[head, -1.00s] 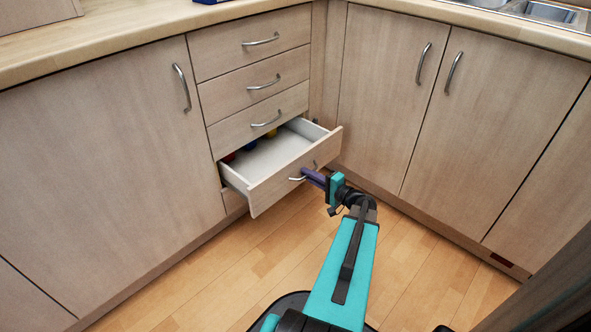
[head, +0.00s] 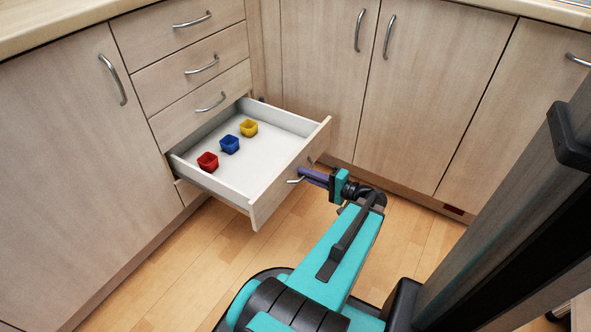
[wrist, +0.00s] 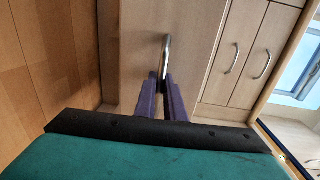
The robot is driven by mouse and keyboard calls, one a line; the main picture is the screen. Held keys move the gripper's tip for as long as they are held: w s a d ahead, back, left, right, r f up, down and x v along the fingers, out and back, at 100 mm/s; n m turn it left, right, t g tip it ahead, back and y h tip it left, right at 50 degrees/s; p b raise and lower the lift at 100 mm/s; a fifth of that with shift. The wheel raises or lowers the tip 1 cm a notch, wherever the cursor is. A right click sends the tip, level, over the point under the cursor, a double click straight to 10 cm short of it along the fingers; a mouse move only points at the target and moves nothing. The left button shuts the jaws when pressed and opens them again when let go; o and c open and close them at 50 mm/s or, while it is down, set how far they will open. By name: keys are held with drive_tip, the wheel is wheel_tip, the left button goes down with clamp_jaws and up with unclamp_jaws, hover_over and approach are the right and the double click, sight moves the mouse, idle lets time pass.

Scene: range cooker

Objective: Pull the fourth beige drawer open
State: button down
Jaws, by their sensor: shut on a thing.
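The fourth beige drawer (head: 283,186), the lowest of the stack, is pulled far out, and its pale interior shows. Its curved metal handle (head: 294,181) is on the front panel. My gripper (head: 306,175) is at this handle, with its purple fingers shut on it. In the wrist view the fingers (wrist: 162,85) close around the metal handle (wrist: 165,55), which runs up between them. The drawer front fills the middle of that view.
Red (head: 208,162), blue (head: 229,144) and yellow (head: 249,128) small cups stand in the drawer. Three shut drawers (head: 190,67) are above it. Shut cupboard doors flank the corner. Wooden floor (head: 190,255) is free in front.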

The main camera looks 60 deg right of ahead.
drive_tip(key=shift+s+a, duration=0.1)
drive_tip(key=shift+s, duration=0.65)
drive_tip(key=c, duration=2.1)
unclamp_jaws()
drive_tip(key=s+p, duration=0.1)
drive_tip(key=s, duration=0.3)
drive_tip(key=s+p, duration=0.2)
drive_tip(key=s, duration=0.3)
drive_tip(key=s+a+r+p, duration=0.1)
drive_tip(key=s, duration=0.3)
drive_tip(key=shift+s, duration=0.35)
